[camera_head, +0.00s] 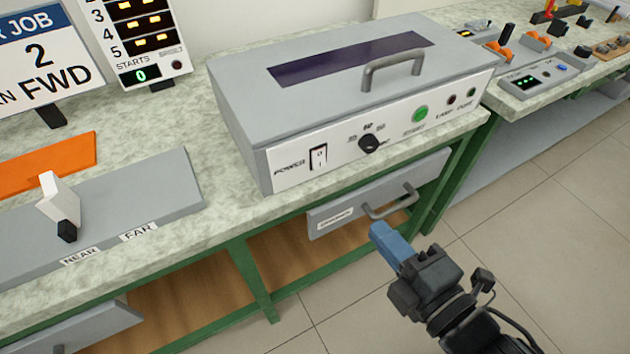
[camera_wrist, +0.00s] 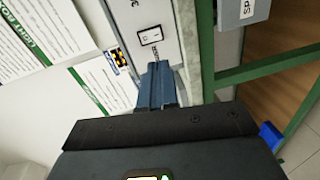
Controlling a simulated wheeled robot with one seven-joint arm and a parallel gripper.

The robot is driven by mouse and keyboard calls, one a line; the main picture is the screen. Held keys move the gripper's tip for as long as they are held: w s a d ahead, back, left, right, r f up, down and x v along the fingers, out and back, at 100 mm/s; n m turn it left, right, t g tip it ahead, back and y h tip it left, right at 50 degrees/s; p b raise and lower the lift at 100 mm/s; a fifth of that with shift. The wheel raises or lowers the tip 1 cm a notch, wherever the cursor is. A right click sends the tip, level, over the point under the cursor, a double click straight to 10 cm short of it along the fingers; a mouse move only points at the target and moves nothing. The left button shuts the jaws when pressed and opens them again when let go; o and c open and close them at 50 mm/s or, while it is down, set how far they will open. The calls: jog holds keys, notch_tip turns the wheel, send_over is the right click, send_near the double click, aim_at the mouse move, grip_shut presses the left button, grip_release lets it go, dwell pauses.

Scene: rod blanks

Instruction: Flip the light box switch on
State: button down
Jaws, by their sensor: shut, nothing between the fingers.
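The light box (camera_head: 345,85) is a grey box with a white front panel, standing on the bench in the head view. Its power switch (camera_head: 318,157) is a white rocker in a black frame near the panel's left end, beside the word POWER. The rocker also shows in the wrist view (camera_wrist: 150,37), just beyond the fingertips. Which side is pressed in is too small to tell. My gripper (camera_head: 380,232) has blue fingers, shut and empty, in front of the bench, right of and lower than the switch in the head view. The fingers show in the wrist view (camera_wrist: 158,70).
The panel also carries a black knob (camera_head: 369,143) and a green button (camera_head: 420,113). A drawer with a grey handle (camera_head: 390,205) is under the bench, close to my gripper. A grey panel with a white lever (camera_head: 60,200) lies at left. Printed sheets (camera_wrist: 100,85) show in the wrist view.

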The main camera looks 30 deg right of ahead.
aim_at(321, 167)
jog(key=shift+w+a+r+n, duration=0.1)
jog(key=shift+w+a+n, duration=0.15)
jog(key=shift+w+n, duration=0.25)
jog(key=w, duration=0.4)
jog(key=w+f+p, duration=0.1)
jog(key=w, duration=0.7)
jog(key=shift+w+f+p, duration=0.25)
jog(key=shift+w+p, duration=0.1)
jog(key=shift+p, duration=0.05)
jog(key=shift+w+f, duration=0.1)
jog(key=shift+w, duration=0.5)
jog(key=shift+w, duration=0.1)
jog(key=shift+w+f, duration=0.1)
